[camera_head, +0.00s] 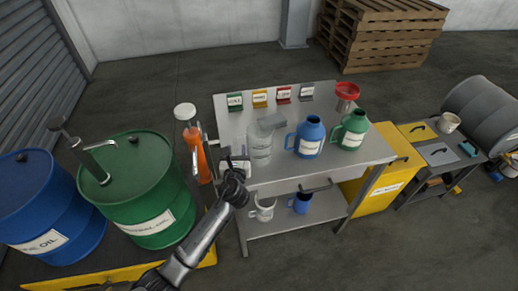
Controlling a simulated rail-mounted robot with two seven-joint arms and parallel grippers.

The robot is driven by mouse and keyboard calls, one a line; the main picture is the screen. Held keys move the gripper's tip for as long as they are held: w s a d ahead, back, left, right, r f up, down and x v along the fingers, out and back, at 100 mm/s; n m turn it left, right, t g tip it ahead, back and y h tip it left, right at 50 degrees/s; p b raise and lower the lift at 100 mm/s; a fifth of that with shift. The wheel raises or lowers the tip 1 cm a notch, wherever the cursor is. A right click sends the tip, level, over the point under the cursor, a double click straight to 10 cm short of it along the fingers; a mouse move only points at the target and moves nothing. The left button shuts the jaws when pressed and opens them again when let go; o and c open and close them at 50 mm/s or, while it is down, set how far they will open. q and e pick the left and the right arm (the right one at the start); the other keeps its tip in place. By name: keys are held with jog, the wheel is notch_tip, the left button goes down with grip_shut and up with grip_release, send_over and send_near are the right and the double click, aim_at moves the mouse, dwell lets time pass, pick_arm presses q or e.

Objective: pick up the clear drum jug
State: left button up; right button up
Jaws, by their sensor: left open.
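The clear drum jug (261,146) is a see-through grey vessel standing upright at the left end of the metal bench top (335,155). A grey spout-like part leans up to the right from its top. My left gripper (236,164) is at the bench's left edge, just left of and in front of the jug's lower part. It is open, with nothing visible between its fingers. A small gap seems to show between gripper and jug, but contact is hard to judge. My right gripper is not in view.
A blue jug (309,138) and a green jug (351,130) stand right of the clear jug. An orange bottle-like container (194,149) is left of the bench. Green (137,190) and blue (40,205) drums stand farther left. Smaller jugs (264,209) sit on the lower shelf.

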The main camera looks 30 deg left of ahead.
pick_arm(q)
jog(key=shift+c, duration=0.3)
grip_shut()
